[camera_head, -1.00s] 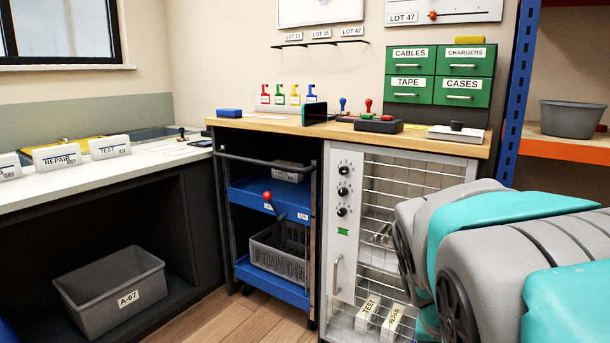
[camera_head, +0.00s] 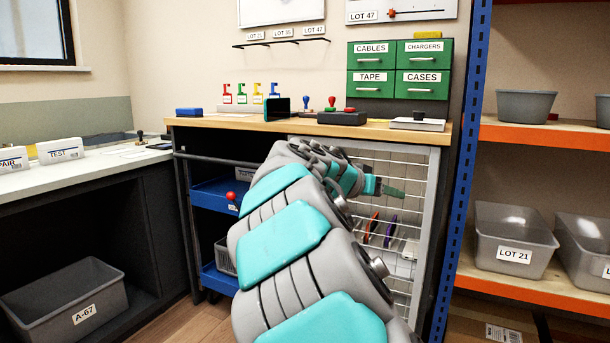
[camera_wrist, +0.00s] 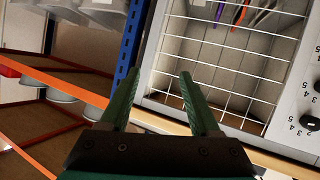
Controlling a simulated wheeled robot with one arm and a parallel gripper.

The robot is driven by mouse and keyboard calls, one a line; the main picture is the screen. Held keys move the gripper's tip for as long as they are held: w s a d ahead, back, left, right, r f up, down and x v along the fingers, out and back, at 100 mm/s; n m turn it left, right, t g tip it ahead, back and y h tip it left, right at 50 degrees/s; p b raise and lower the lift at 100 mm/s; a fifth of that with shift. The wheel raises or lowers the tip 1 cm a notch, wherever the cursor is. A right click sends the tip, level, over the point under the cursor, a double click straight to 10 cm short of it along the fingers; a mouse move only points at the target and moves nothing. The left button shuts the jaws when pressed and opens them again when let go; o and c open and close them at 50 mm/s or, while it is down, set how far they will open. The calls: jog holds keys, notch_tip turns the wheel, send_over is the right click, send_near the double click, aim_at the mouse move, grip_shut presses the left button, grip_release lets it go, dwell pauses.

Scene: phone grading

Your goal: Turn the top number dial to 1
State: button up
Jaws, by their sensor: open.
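The dial panel is on the left side of the wire-fronted cabinet (camera_head: 408,165), and my arm hides it in the head view. In the wrist view, which is roughly upside down, a strip of the pale panel (camera_wrist: 297,100) shows at the right edge. A black number dial (camera_wrist: 310,123), seemingly the top one, has small numerals beside it. Another dial (camera_wrist: 317,86) is cut off by the frame edge. Their settings are unclear. My gripper (camera_wrist: 160,74) is open and empty, in front of the wire grid and to one side of the dials. It also shows in the head view (camera_head: 392,190).
The wooden worktop (camera_head: 357,131) above the cabinet carries stamps, a black box (camera_head: 342,118) and a scale (camera_head: 417,124). A blue-orange shelf rack (camera_head: 540,136) stands at the right. A blue cart (camera_head: 215,195) is left of my arm.

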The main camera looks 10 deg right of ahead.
jog(key=w+a+n+t+y+b, duration=0.1)
jog(key=w+a+t+b, duration=0.2)
jog(key=w+a+t, duration=1.05)
jog(key=w+g+p, duration=0.1)
jog(key=w+g, duration=0.4)
jog(key=w, duration=0.6)
jog(key=shift+a+r+p, duration=0.15)
jog(key=shift+a+p, duration=0.15)
jog(key=shift+a, duration=0.1)
jog(key=shift+g, duration=0.25)
grip_shut()
